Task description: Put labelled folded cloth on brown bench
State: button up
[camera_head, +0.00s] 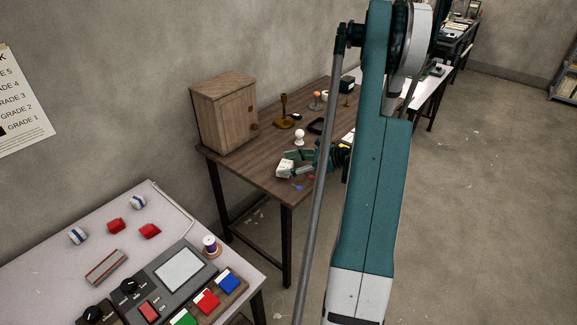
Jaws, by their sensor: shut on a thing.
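A small, pale folded cloth with dark marks like a label (285,168) is over the front part of the brown bench (243,169). My gripper (297,163) reaches in from the right, low over the bench, and its fingers are shut on the cloth's right side. The view is too small to tell whether the cloth touches the bench top. My arm hides the right part of the bench.
A wooden cabinet (222,112) stands at the bench's left end. A white knobbed piece (299,137), a brass stand (283,112) and a dark tray (316,125) lie behind the gripper. A blue scrap (297,187) lies near the front edge. A control panel (150,290) sits on the nearer white table.

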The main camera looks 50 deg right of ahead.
jog(key=shift+f, duration=0.15)
jog(key=o, duration=0.9)
jog(key=shift+s+d+r, duration=0.1)
jog(key=shift+s+r, duration=0.05)
jog(key=shift+r, duration=0.1)
jog(key=p+v, duration=0.2)
jog(key=v, duration=0.9)
jog(key=shift+s+d+r, duration=0.1)
jog(key=shift+s+d, duration=0.05)
jog(key=shift+s, duration=0.1)
